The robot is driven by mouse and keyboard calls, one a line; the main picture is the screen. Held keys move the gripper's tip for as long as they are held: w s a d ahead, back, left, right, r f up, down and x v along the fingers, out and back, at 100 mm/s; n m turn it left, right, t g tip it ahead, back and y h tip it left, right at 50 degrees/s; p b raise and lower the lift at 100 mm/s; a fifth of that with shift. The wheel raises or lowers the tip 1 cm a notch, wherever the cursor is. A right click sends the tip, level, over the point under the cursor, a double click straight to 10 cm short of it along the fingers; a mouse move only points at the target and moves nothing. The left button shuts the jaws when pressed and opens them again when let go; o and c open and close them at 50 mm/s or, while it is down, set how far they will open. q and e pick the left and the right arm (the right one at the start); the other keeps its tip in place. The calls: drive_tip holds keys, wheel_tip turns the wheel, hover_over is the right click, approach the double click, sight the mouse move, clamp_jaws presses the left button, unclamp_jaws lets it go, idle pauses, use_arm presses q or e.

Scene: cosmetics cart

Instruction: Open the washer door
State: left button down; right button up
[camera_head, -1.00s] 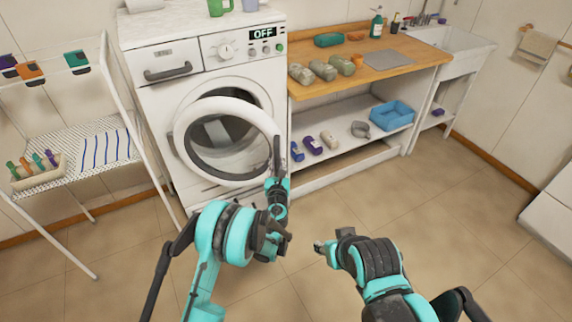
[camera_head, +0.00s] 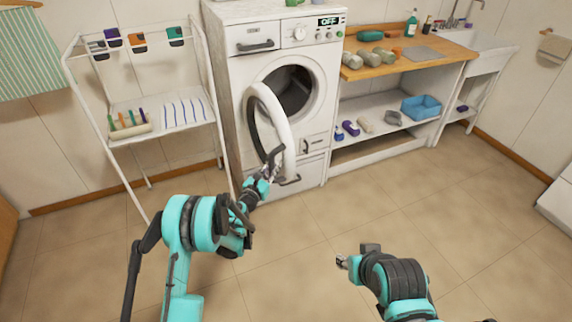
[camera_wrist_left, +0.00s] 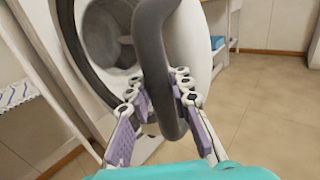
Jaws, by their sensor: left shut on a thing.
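The white washer (camera_head: 240,92) stands at the back, its display reading OFF. Its round door (camera_head: 284,125) stands swung well out from the front, and the dark drum opening (camera_head: 290,92) shows behind it. My left gripper (camera_head: 270,172) is at the door's free edge. In the left wrist view, the left gripper (camera_wrist_left: 160,90) is shut on the dark curved door handle (camera_wrist_left: 155,45), with a finger on each side. My right gripper (camera_head: 342,262) is above the floor, away from the washer; whether its fingers are open is too small to tell.
A wooden-topped bench (camera_head: 430,62) with bottles and a blue bin (camera_head: 421,107) below is at the right. The tiled floor (camera_head: 390,210) in front is clear.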

use_arm(q)
drive_tip(key=s+a+m+g+h, duration=0.2)
drive_tip(key=a+m+g+h, duration=0.2)
drive_tip(key=a, duration=1.2)
drive_tip(key=shift+a+f+m+h, duration=0.15)
drive_tip(key=shift+a+m+h, duration=0.2)
drive_tip(key=shift+h, duration=0.45)
drive_tip(key=shift+d, duration=0.1)
drive_tip(key=c, duration=1.3)
unclamp_jaws()
drive_tip(key=shift+s, duration=0.1)
drive_tip(key=shift+c, duration=0.2)
drive_tip(key=v, duration=1.2)
drive_tip(key=shift+r, duration=0.25)
